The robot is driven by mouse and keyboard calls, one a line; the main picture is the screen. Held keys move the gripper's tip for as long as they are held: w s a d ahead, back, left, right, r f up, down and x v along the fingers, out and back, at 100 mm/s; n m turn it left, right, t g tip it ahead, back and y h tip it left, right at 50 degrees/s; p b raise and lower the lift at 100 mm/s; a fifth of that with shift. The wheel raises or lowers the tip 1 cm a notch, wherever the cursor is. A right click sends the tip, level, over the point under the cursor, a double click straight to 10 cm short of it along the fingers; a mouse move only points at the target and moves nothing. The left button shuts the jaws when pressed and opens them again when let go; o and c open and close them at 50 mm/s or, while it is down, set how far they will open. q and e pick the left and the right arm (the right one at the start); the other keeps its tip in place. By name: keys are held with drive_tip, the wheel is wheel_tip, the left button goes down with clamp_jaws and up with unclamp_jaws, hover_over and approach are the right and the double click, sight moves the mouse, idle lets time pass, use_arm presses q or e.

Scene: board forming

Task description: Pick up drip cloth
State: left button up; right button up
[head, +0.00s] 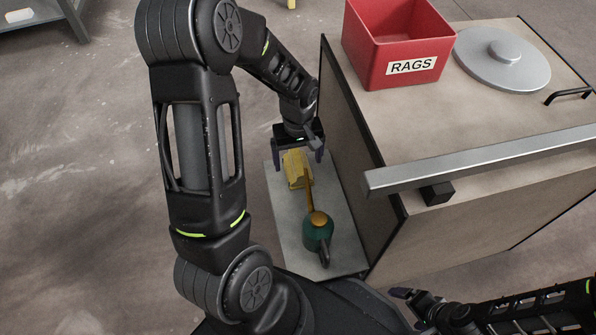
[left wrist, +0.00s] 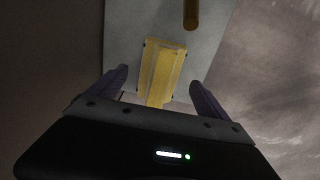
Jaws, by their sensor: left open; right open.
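A yellow folded cloth (head: 297,168), which looks like the drip cloth, lies on a grey side shelf (head: 285,225). My left gripper (head: 299,153) is open at the cloth's far end, with its fingers apart. In the left wrist view the cloth (left wrist: 163,68) lies ahead and its near end reaches between the two open fingers (left wrist: 162,85). Whether the fingers touch the cloth cannot be told. My right gripper (head: 410,300) is at the lower right of the head view, open and away from the cloth.
A green can with an orange spout (head: 317,228) stands on the shelf just in front of the cloth. The cart's side wall (head: 345,120) rises right beside the shelf. On the cart top are a red RAGS bin (head: 390,45), a grey lid (head: 500,60) and a metal bar (head: 480,160).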

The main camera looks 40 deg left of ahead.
sight(298, 161)
use_arm(q)
wheel_tip(298, 161, down, 2)
drive_tip(key=shift+f, duration=0.2)
use_arm(e)
drive_tip(key=shift+w+f, duration=0.15)
drive_tip(key=shift+f, duration=0.5)
use_arm(q)
drive_tip(key=shift+c, duration=0.3)
drive_tip(key=c, duration=1.6)
wheel_tip(298, 161, up, 10)
drive_tip(key=p, duration=0.4)
use_arm(e)
drive_tip(key=r, duration=0.4)
drive_tip(key=shift+s+r, duration=0.4)
use_arm(q)
drive_tip(key=shift+r, duration=0.1)
